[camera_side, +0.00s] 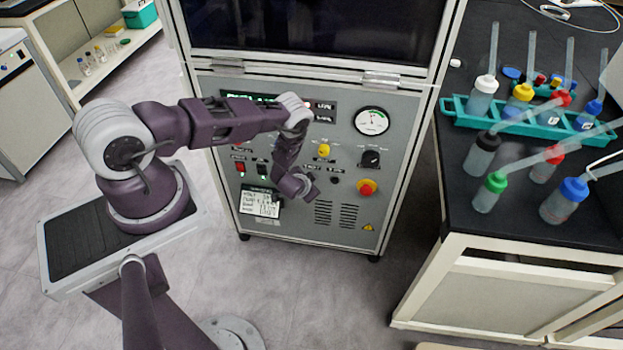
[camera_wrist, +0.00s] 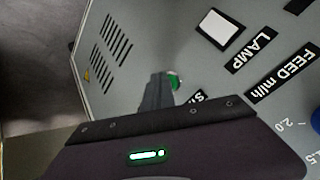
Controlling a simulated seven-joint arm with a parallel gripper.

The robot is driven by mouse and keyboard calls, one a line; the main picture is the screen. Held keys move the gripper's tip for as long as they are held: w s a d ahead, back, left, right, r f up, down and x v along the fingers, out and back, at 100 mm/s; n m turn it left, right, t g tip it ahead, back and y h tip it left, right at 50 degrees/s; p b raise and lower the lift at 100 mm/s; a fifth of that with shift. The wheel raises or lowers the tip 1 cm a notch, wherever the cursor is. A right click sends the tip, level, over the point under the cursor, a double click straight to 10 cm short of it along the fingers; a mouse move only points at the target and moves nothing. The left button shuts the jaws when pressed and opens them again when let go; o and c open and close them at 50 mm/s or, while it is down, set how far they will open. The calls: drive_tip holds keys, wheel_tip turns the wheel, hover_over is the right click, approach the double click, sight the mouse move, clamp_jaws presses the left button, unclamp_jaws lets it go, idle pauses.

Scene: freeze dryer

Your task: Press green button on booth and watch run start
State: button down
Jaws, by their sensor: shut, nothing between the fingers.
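The booth (camera_side: 225,88) is a grey cabinet with a dark window above a sloped control panel. In the wrist view a round green button (camera_wrist: 178,81) with a pale rim shows on the panel, partly covered by my fingers. My gripper (camera_wrist: 158,80) is shut and empty, its tips right beside the button in the picture; I cannot tell whether they touch it. In the side view my gripper (camera_side: 311,193) is in front of the middle of the panel, and the green button cannot be made out there.
A black bench (camera_side: 470,230) with wash bottles stands at the right.

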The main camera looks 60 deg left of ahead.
drive_tip(key=shift+s+d, duration=0.45)
drive_tip(key=shift+d, duration=0.05)
drive_tip(key=s+d, duration=0.3)
drive_tip(key=shift+s+d, duration=0.3)
idle(0.6)
